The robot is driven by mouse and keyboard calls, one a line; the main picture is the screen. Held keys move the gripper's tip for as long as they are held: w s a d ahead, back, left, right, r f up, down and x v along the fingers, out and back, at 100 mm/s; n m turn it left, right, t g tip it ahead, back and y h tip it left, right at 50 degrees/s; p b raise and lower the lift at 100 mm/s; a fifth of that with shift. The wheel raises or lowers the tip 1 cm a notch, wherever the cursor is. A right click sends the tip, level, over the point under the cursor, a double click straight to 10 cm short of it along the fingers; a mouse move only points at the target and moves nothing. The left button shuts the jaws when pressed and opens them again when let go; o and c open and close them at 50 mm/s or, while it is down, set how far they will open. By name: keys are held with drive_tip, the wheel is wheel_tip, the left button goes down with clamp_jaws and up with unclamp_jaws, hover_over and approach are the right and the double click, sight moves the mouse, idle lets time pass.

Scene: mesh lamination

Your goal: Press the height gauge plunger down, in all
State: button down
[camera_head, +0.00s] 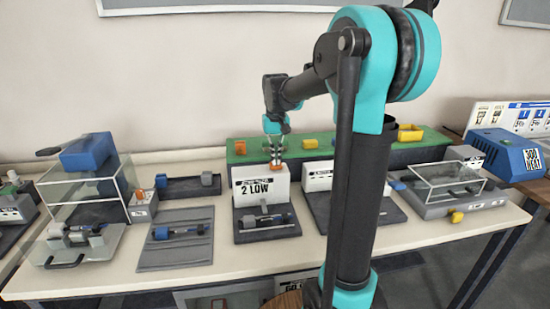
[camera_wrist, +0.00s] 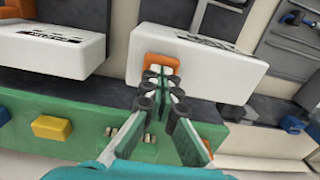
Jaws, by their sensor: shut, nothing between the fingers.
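A white box marked "2 LOW" (camera_head: 262,192) stands upright on a dark base plate (camera_head: 272,233) in the middle of the table. In the wrist view its top (camera_wrist: 215,72) carries an orange piece (camera_wrist: 163,62) at the near edge, which may be the plunger; I cannot tell how far it is pressed. My gripper (camera_head: 277,160) is shut and empty, pointing down at the top of this box. In the wrist view the fingertips (camera_wrist: 158,80) are close to the orange piece and partly cover it. Whether they touch it, I cannot tell.
A second white box (camera_head: 318,176) stands just to the right. A green-topped shelf (camera_head: 330,142) with yellow and orange blocks runs behind. Clear-walled fixtures (camera_head: 447,175) are at the right and far left (camera_head: 95,185). The front table strip is free.

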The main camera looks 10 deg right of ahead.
drive_tip(key=shift+f, duration=0.1)
wheel_tip(320, 180, up, 8)
idle(1.0)
idle(0.6)
